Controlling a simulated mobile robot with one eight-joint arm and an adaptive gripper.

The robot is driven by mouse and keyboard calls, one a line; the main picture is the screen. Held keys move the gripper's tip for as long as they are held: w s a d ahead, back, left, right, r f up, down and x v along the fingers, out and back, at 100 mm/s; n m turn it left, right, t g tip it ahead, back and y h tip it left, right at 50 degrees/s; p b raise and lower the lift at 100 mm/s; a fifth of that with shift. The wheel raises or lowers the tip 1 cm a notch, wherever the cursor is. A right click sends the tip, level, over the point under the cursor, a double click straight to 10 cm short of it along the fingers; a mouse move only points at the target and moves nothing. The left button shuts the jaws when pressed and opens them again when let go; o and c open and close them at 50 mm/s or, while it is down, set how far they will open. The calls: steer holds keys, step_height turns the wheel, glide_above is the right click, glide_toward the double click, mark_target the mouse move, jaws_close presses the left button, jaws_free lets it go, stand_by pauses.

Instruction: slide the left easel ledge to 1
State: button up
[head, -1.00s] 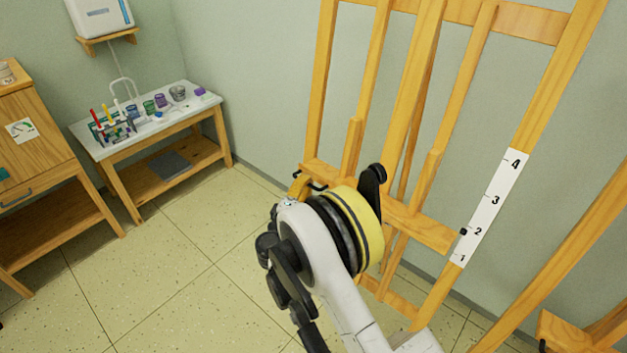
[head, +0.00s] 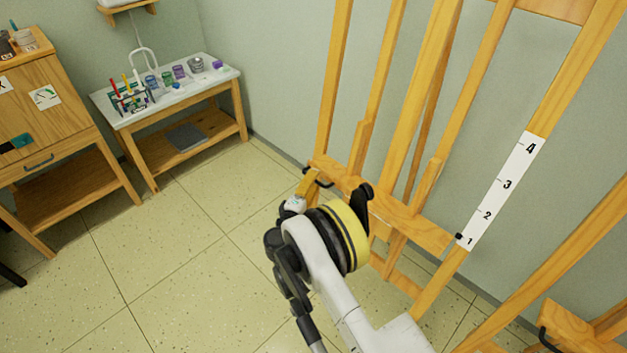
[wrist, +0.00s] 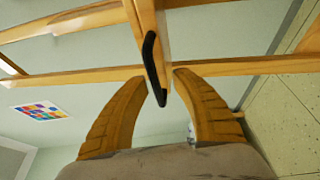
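The left easel ledge (head: 400,215) is a wooden crossbar low on the easel. The black marker (head: 459,236) at its right end sits beside the 1 on the white scale (head: 503,190). A black handle (head: 318,177) is at the ledge's left part. My gripper (head: 308,183) is at this handle, mostly hidden behind my wrist. In the wrist view, its two orange fingers (wrist: 159,76) are drawn in on either side of the black handle (wrist: 155,70), with little room between. Their exact contact is hard to see.
A second easel with a black handle (head: 546,339) stands at the lower right. A white-topped table (head: 200,82) with art supplies and a wooden cabinet (head: 50,110) stand at the left. The tiled floor (head: 180,240) between is clear.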

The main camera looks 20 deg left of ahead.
steer(key=s, duration=0.7)
steer(key=shift+s, duration=0.25)
stand_by(0.3)
